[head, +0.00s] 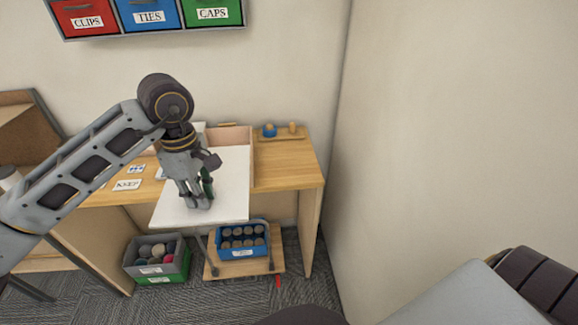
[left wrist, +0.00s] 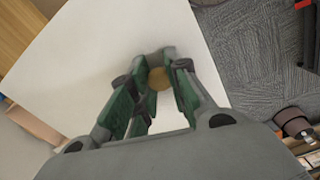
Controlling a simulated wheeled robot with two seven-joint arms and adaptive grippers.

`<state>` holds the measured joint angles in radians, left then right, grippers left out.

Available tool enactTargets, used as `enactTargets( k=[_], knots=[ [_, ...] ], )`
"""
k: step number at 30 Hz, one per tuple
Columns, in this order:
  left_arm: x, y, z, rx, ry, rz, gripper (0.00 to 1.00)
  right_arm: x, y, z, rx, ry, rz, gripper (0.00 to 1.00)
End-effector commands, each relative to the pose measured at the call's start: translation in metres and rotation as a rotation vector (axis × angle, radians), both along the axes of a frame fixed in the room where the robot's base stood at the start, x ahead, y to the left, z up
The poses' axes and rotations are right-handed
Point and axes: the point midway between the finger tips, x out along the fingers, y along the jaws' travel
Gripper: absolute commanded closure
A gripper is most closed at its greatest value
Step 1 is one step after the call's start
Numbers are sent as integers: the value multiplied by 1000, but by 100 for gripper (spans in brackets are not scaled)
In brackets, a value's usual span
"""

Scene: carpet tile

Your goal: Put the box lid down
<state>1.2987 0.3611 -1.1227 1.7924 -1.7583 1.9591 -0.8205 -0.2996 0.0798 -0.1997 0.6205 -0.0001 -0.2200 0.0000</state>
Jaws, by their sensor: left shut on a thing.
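The white box lid (head: 228,172) is a flat panel above the front of the desk, and its near part reaches out past the desk's front edge. My left gripper (head: 205,200) is over the lid, with its fingers closed. In the left wrist view the fingers (left wrist: 158,80) are around a round brown knob (left wrist: 158,78) on the white lid (left wrist: 85,60). An open box with a pinkish inner wall (head: 232,138) shows behind the lid on the desk; the lid and my arm hide much of it. My right gripper is out of view.
The wooden desk (head: 290,172) carries a small tray (head: 282,136) with a blue item and a KEEP card (head: 127,185). Below are a grey-green bin (head: 178,262) and a cart (head: 262,268) with a blue crate (head: 222,250). A wall (head: 440,130) stands at right.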

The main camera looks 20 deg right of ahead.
Motion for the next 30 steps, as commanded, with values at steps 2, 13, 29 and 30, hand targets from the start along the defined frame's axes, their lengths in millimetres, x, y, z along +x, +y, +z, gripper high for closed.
enactTargets(
  k=[2,13,29,30],
  knots=[
    [2,4,-3,0,0,-13,100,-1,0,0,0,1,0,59],
    [5,20,-16,0,1,-83,100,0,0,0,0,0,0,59],
    [20,73,-60,2,2,-313,100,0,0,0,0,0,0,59],
    [22,78,-64,1,2,-335,100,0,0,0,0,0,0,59]
  ],
)
